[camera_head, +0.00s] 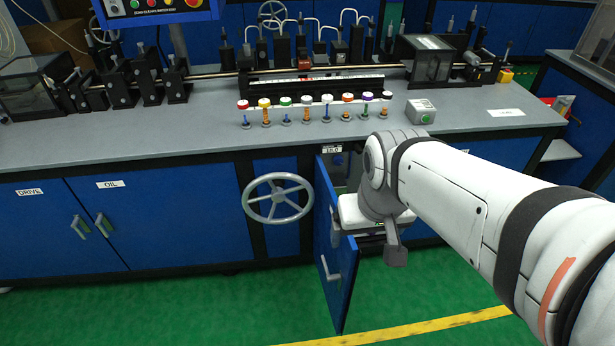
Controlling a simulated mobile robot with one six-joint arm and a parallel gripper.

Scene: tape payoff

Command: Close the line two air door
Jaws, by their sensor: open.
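A blue cabinet door (337,260) under the bench stands swung open toward me, with a grey lever handle (328,268) on its outer face. A small label (332,149) sits above its opening; I cannot read it surely. Its open compartment (345,180) shows partly, with the rest hidden behind my arm. My gripper (394,246) is at the end of my white arm, just right of the door and in front of the opening. It is open, its fingers are mostly hidden, and I see nothing held. I cannot tell whether it touches the door.
A grey handwheel (277,199) is on the cabinet front left of the door. Closed doors labelled DRIVE (40,235) and OIL (160,222) are further left. The bench top (150,138) carries several coloured-cap valves and a grey button box (420,112). Green floor (220,310) is clear.

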